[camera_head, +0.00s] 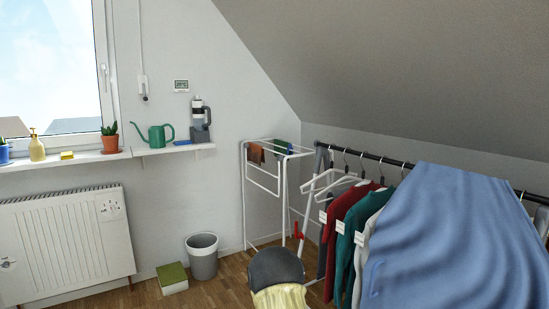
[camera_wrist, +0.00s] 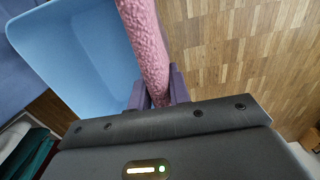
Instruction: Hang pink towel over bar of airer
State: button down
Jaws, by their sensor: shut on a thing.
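The pink towel (camera_wrist: 147,45) shows in the wrist view as a thick, textured strip running from the top edge down between the fingers. My gripper (camera_wrist: 158,92) is shut on it. The towel's far end is out of frame, and I do not see the towel in the head view. The white airer (camera_head: 247,195) stands against the back wall in the head view, under the sloped ceiling. A brown cloth (camera_head: 256,153) and a dark green cloth (camera_head: 281,147) hang on its upper bars. My gripper cannot be made out in the head view.
A light blue tub (camera_wrist: 75,45) lies left of the towel in the wrist view. A clothes rail (camera_head: 385,159) with garments and a large blue cloth (camera_head: 440,235) fills the right.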

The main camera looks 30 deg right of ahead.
jog(key=a+r+p, duration=0.4)
jog(key=r+p, duration=0.3)
jog(key=p, duration=0.6)
jog(key=s+a+r+p, duration=0.1)
jog(key=a+r+p, duration=0.4)
jog(key=p, duration=0.9)
jog(key=a+r+p, duration=0.4)
jog(key=r+p, duration=0.7)
jog(key=p, duration=0.3)
jog(key=shift+s+a+r, duration=0.2)
jog(key=shift+s+a, duration=0.1)
jog(key=shift+s, duration=0.1)
jog(key=shift+a+f, duration=0.1)
